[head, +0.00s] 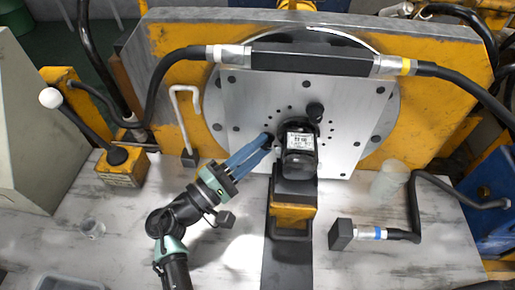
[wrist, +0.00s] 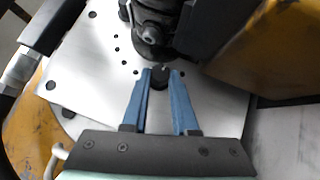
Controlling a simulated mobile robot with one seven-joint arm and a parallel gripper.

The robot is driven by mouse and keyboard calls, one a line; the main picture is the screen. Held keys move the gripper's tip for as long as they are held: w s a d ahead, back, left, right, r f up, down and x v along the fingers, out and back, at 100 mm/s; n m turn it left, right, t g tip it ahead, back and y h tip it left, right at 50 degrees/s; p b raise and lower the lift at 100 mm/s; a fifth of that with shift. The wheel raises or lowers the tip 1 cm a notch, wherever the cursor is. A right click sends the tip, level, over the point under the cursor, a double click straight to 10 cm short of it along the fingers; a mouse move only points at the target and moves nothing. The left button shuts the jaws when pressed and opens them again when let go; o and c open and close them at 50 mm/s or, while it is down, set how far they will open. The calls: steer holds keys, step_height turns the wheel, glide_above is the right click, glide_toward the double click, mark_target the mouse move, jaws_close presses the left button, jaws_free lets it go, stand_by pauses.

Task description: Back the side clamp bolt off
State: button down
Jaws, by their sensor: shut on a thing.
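The side clamp bolt, a small dark round knob (wrist: 160,78), is at the motor's left side in the head view. My gripper (head: 267,143) reaches it from the lower left. In the wrist view its blue fingertips (wrist: 160,72) are on either side of the knob and shut on it. In the head view the fingers mostly hide the bolt.
Another black knob (head: 315,112) stands at the motor's upper right. A black hose bar (head: 312,61) crosses above. A lever box (head: 121,168) and white bent handle (head: 186,110) are left. A hose end block (head: 341,234) and clear cup (head: 389,180) are right. The bench front is fairly clear.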

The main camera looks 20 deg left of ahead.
steer(key=c, duration=0.7)
jaws_free()
steer(key=shift+s, duration=0.1)
steer(key=v, duration=1.3)
